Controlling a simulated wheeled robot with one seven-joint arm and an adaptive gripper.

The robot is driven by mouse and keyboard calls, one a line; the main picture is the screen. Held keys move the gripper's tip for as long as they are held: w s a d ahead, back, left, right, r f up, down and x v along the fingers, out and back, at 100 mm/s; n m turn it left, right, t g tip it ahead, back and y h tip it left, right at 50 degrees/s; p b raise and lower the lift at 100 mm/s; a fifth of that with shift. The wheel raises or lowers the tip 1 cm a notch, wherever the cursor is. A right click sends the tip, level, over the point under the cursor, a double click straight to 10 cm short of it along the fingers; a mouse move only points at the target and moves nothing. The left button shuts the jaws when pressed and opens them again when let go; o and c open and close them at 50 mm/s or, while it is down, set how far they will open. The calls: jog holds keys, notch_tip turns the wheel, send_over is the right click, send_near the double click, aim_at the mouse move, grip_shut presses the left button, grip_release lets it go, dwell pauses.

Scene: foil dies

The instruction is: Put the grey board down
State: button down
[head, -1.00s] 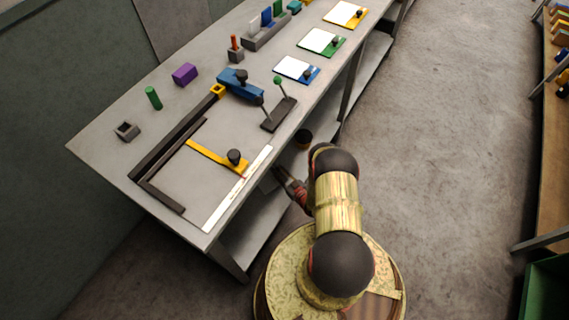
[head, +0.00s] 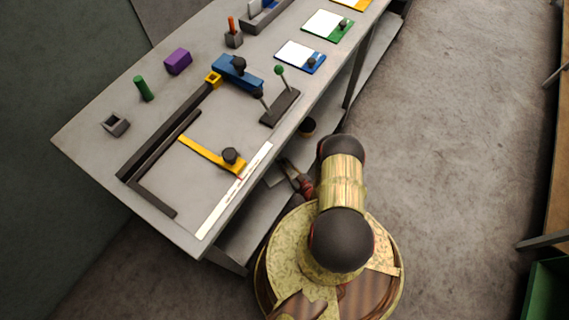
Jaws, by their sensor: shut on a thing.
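My gripper (head: 287,169) is low beside the bench's right edge, at the level of the opening above the lower shelf. It is small in view and partly hidden by my own arm. It is shut on a flat grey piece (head: 274,177), which I take to be the grey board. Only a little of this piece shows next to the bench edge, and its outline blends with the grey shelf behind it. I cannot tell whether it touches the shelf.
The grey bench top (head: 90,150) holds a dark angle frame (head: 160,145), a yellow bar (head: 205,152), a white strip (head: 232,190), a blue clamp block (head: 238,75) and a lever stand (head: 280,107). The lower shelf (head: 255,225) looks largely bare.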

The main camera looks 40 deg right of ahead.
jog(key=c, duration=1.6)
grip_release()
jog(key=shift+f, duration=0.1)
jog(key=s+p, duration=0.1)
jog(key=s, duration=0.2)
jog(key=s+r+p, duration=0.1)
jog(key=s, duration=0.2)
jog(key=s+p, duration=0.1)
jog(key=s, duration=0.3)
jog(key=shift+a+r, duration=0.2)
jog(key=shift+r, duration=0.2)
jog(key=shift+s+a+r, duration=0.1)
jog(key=shift+s+a, duration=0.05)
jog(key=shift+s, duration=0.75)
